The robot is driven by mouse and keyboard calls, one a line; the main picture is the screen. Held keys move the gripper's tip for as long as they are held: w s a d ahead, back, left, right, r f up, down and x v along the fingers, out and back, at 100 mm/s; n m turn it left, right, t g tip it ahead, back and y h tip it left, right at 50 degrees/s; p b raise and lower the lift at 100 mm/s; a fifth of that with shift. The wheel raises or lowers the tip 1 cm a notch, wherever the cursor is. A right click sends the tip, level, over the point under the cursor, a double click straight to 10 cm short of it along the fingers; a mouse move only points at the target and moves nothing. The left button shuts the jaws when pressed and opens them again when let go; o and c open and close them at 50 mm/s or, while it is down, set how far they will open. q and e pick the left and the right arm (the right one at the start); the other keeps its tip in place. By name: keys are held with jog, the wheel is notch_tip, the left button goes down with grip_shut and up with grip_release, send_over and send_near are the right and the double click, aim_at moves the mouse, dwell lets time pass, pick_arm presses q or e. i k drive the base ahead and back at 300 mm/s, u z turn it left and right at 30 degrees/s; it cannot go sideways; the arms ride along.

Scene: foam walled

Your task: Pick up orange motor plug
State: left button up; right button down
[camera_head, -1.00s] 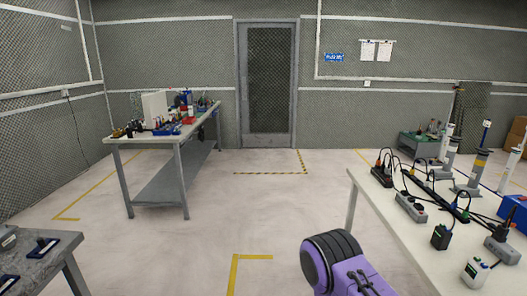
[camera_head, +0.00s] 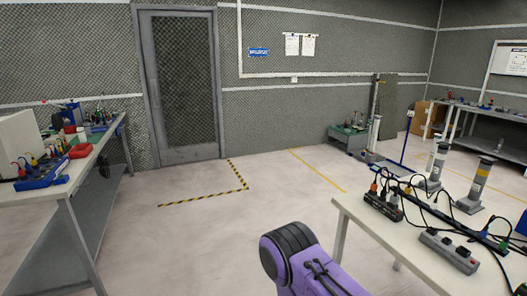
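A small orange plug (camera_head: 373,188) stands at the left end of a dark power strip (camera_head: 383,206) on the white table (camera_head: 400,239) at the right. It is too small to tell for sure that it is the motor plug. Black cables arch over it from the neighbouring plugs. Only a purple and black link of my own arm shows at the bottom middle, left of the table. Neither of my grippers is in view.
A cluttered workbench (camera_head: 62,185) stands at the left. The floor (camera_head: 190,245) between workbench and table is clear.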

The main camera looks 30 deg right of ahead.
aim_at(373, 187)
jog(key=z, duration=0.4)
jog(key=i, duration=1.7)
jog(key=z, duration=1.65)
jog(key=i, duration=0.95)
jog(key=z, duration=1.1)
